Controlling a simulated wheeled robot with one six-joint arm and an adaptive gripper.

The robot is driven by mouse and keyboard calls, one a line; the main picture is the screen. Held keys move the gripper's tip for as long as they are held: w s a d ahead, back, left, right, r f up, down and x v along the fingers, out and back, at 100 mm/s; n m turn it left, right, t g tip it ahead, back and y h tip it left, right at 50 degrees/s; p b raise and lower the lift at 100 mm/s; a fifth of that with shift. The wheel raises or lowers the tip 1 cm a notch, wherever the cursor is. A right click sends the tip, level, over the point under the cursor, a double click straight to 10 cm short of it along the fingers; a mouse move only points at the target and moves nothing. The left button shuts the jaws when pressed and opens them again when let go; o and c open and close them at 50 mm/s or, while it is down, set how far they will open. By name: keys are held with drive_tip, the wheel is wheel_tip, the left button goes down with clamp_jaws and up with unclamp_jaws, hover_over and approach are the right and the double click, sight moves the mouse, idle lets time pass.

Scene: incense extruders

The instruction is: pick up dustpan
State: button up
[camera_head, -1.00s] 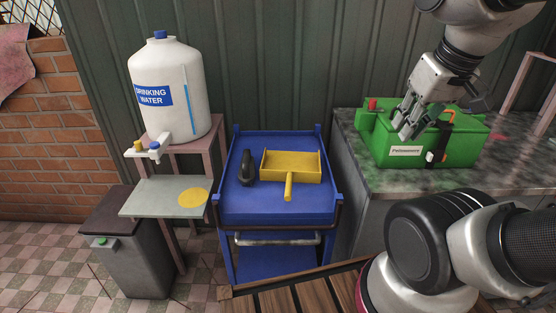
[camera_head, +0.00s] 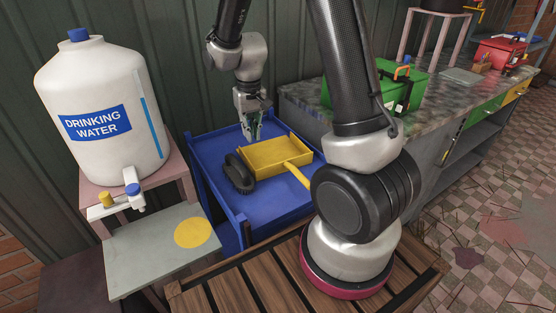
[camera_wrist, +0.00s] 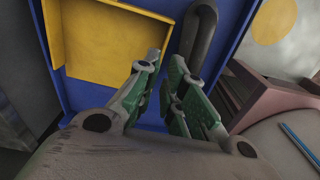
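The yellow dustpan (camera_head: 275,158) lies on the top tray of the blue cart (camera_head: 211,167), its handle pointing toward the front right and partly hidden behind my arm. My gripper (camera_head: 252,137) is above the dustpan's back left edge, pointing down. In the wrist view my gripper (camera_wrist: 168,75) is open with nothing between its fingers. There the dustpan (camera_wrist: 105,42) lies at the upper left, with its side wall near the left finger. I cannot tell whether they touch.
A black brush (camera_head: 239,175) lies left of the dustpan; it also shows in the wrist view (camera_wrist: 200,32). A water jug (camera_head: 100,110) stands on a pink stand at left. A green box (camera_head: 400,84) sits on the counter (camera_head: 308,93) at right. Wooden slats (camera_head: 235,291) are in front.

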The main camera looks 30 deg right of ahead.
hover_over(250, 163)
drive_tip(key=shift+g, duration=0.3)
drive_tip(key=f, duration=0.3)
drive_tip(key=w+f, duration=0.1)
drive_tip(key=f, duration=0.1)
drive_tip(key=shift+f, duration=0.3)
drive_tip(key=f, duration=0.7)
drive_tip(key=shift+s+d+f, duration=0.1)
drive_tip(key=shift+s+f, duration=0.1)
drive_tip(key=shift+f, duration=0.05)
drive_tip(key=shift+c, duration=0.4)
clamp_jaws()
drive_tip(key=shift+r, duration=0.1)
